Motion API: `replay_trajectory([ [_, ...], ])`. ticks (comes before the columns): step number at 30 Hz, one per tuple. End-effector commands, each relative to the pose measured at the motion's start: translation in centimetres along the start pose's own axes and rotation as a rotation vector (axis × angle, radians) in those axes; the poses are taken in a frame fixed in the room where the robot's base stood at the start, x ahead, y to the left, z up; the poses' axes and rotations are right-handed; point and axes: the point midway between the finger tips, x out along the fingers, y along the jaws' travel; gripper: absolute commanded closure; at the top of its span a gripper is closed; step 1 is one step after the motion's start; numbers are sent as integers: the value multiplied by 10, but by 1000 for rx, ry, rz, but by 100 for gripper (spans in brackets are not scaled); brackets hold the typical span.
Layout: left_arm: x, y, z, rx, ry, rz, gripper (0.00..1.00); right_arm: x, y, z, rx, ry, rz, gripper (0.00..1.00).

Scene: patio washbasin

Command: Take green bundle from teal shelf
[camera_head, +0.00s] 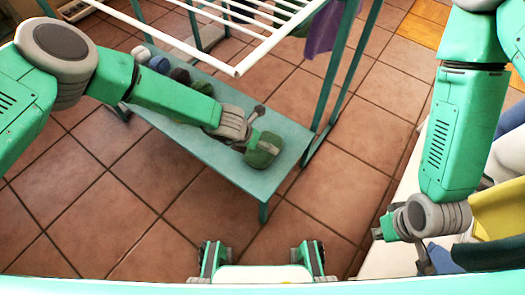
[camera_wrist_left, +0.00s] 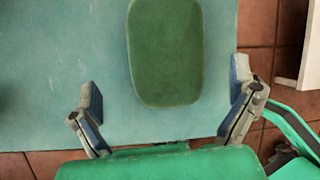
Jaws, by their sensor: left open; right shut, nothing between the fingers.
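The green bundle (camera_head: 262,152) lies near the right end of the low teal shelf (camera_head: 222,168). In the left wrist view, the bundle (camera_wrist_left: 165,50) is a rounded, dark green block on the pale teal shelf top (camera_wrist_left: 65,50). My left gripper (camera_head: 254,130) is open over the shelf end. Its two fingers (camera_wrist_left: 168,108) are spread wide, with the bundle ahead of and between their lines, apart from both. My right gripper (camera_head: 388,232) is shut and empty at the right, beside a pale surface, far from the shelf.
Several other rolled items (camera_head: 180,76) lie along the shelf toward its far left end, partly behind my left arm. A white rack (camera_head: 200,35) stands above the shelf, with a purple cloth (camera_head: 325,28) hanging from it. Yellow cloth (camera_head: 497,208) lies at the right. Tiled floor in front is clear.

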Motion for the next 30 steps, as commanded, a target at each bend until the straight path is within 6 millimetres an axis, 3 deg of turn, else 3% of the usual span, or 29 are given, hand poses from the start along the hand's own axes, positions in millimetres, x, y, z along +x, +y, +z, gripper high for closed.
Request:
replay_trajectory([
  [12,49,-3,0,2,-1,0,0,36,0,2,1,0,1,100],
  [22,53,-4,2,3,-1,1,0,37,0,2,1,0,0,100],
  [23,53,-4,2,3,0,1,4,37,0,2,1,0,0,100],
  [27,54,-4,2,3,0,0,53,37,0,2,1,0,0,100],
  [30,54,-4,2,3,0,0,54,37,0,2,1,0,1,100],
])
